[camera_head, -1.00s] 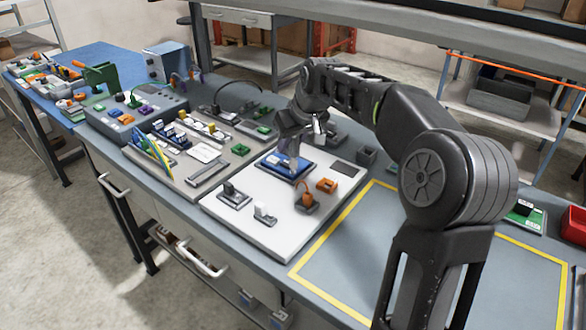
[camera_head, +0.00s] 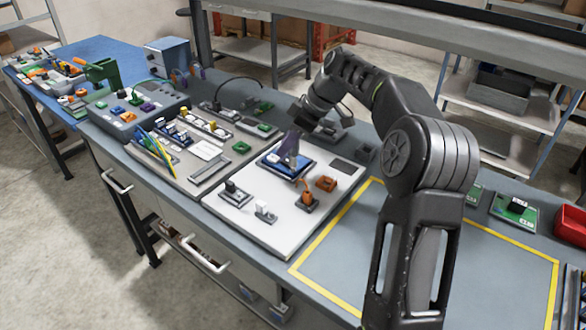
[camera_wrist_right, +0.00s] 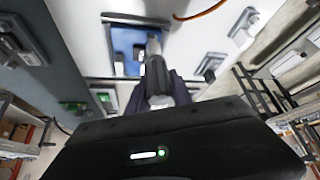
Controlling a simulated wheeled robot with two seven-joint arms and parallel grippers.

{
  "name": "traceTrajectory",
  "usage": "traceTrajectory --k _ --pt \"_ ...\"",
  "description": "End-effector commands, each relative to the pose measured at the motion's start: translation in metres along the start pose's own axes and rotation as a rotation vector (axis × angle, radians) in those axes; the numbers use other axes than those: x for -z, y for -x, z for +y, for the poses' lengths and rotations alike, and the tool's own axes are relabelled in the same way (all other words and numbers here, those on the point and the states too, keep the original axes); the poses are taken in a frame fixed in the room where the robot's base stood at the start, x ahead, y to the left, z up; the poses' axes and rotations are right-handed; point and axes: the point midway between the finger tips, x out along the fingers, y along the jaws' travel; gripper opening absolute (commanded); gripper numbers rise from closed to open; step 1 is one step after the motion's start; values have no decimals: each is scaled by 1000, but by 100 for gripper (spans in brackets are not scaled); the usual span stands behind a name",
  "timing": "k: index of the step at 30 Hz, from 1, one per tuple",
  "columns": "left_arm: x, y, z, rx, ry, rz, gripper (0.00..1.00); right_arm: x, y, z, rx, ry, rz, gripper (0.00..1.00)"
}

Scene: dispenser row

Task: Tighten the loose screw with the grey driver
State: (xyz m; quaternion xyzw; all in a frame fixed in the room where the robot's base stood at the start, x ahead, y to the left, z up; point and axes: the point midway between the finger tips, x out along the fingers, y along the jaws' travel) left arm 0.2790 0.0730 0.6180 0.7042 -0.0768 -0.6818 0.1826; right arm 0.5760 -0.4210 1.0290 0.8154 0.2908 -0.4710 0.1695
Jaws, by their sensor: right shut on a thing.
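My right gripper (camera_head: 291,153) is over the blue unit (camera_head: 268,163) on the white board. In the right wrist view its dark fingers (camera_wrist_right: 156,94) are shut around a grey driver (camera_wrist_right: 154,68), whose far end points at the blue unit (camera_wrist_right: 124,55). I cannot tell whether the driver tip touches anything. The loose screw cannot be made out; the driver and fingers cover part of the blue unit. My left gripper is in neither view.
A grey panel of connectors (camera_head: 183,180) lies to the left. A yellow-outlined area (camera_head: 345,255) at the right is clear in front of my arm.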

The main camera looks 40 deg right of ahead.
Motion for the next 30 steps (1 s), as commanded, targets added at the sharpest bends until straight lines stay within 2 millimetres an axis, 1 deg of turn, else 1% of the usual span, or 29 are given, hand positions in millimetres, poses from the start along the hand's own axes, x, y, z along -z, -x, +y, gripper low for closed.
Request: traceTrajectory --k 12,24,30 --pt "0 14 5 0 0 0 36 -2 -3 -2 95 160 11 0" --pt "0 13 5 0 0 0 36 -3 -5 -3 104 177 13 0" --pt "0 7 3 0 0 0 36 -6 -10 -3 104 176 13 0"
